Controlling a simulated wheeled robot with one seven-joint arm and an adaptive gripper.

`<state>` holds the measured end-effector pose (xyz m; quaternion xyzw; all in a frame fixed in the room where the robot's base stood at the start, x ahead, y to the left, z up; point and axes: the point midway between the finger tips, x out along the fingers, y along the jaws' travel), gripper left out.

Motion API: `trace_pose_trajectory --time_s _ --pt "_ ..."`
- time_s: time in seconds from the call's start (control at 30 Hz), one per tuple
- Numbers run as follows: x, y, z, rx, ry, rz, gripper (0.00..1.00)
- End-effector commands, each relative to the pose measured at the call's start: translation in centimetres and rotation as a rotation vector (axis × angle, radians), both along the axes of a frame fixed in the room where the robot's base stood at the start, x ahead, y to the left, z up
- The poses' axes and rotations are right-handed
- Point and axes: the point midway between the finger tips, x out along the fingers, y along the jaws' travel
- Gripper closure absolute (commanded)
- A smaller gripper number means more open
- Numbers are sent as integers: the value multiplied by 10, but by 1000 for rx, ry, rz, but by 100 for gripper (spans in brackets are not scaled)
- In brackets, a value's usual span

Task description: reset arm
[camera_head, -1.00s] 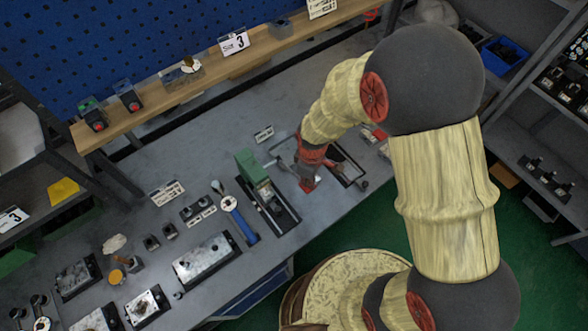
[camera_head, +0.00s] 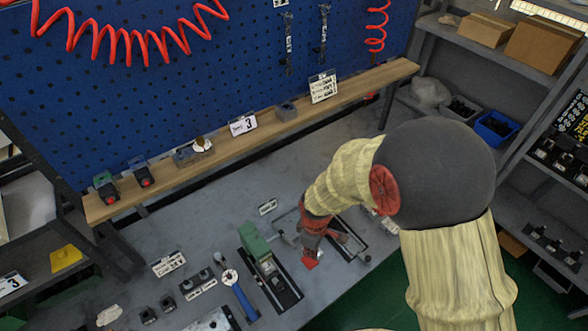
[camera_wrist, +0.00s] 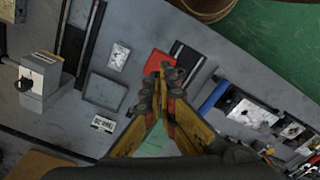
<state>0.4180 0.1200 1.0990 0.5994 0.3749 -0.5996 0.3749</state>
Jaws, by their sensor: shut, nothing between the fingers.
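My gripper (camera_head: 311,262) is at the end of my arm, above the grey workbench (camera_head: 215,247). It is between a green block device (camera_head: 255,244) on its left and a dark metal frame fixture (camera_head: 350,243) on its right. In the wrist view my gripper (camera_wrist: 165,72) has its fingertips together with nothing between them. A red piece (camera_wrist: 158,63) shows just beyond the fingertips there. The green block also shows under the fingers in the wrist view (camera_wrist: 155,143). I cannot tell the exact height of the fingertips above the bench.
A wooden shelf (camera_head: 240,140) with small devices runs along the blue pegboard (camera_head: 220,60). A blue-handled tool (camera_head: 243,300) and several small blocks lie on the bench at left. Shelving with boxes (camera_head: 545,44) stands at right. Green floor shows beyond the bench edge.

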Motion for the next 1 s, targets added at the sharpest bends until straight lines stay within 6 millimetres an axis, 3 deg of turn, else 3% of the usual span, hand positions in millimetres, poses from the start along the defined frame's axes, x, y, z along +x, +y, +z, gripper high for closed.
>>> trace_pose_trajectory --time_s 0.27,0.43,0.6,1.0 --pt "-3 -1 0 -3 9 -55 100" --pt "-36 -11 0 -44 98 -227 100" --pt "-58 -23 34 -65 116 -446 100" --pt "-87 -64 93 26 -37 -863 100"
